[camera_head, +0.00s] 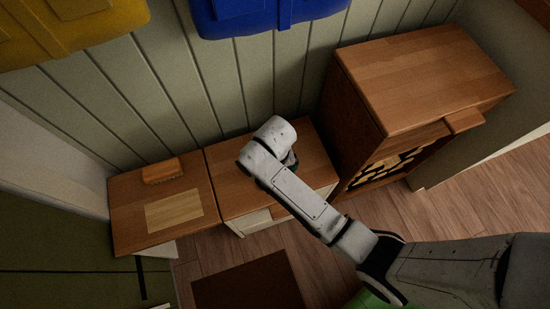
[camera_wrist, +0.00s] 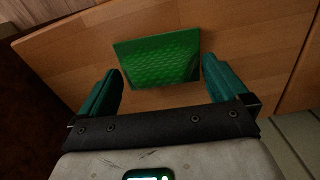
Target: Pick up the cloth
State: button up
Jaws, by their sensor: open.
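The cloth (camera_wrist: 158,58) is a flat green rectangle with a textured surface, lying on a wooden top (camera_wrist: 235,70) in the wrist view. My gripper (camera_wrist: 160,66) is open, with one teal finger on each side of the cloth in the picture. Nothing is between the fingers in their grasp, and the gap in height to the cloth is hard to judge. In the head view my arm reaches over the middle wooden counter (camera_head: 231,193). It hides the cloth and my fingers there.
The left counter (camera_head: 130,225) holds a light board (camera_head: 174,209) and an orange-brown block (camera_head: 163,170). A taller wooden cabinet (camera_head: 425,75) stands to the right. A panelled wall (camera_head: 170,90) is behind, with yellow (camera_head: 70,25) and blue (camera_head: 265,15) objects above.

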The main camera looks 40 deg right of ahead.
jog(key=shift+f, duration=0.35)
jog(key=shift+c, duration=0.2)
jog(key=c, duration=0.9)
jog(key=shift+r, duration=0.15)
notch_tip(320, 180, up, 10)
jog(key=p, duration=0.3)
jog(key=o, duration=0.5)
jog(key=c, duration=0.4)
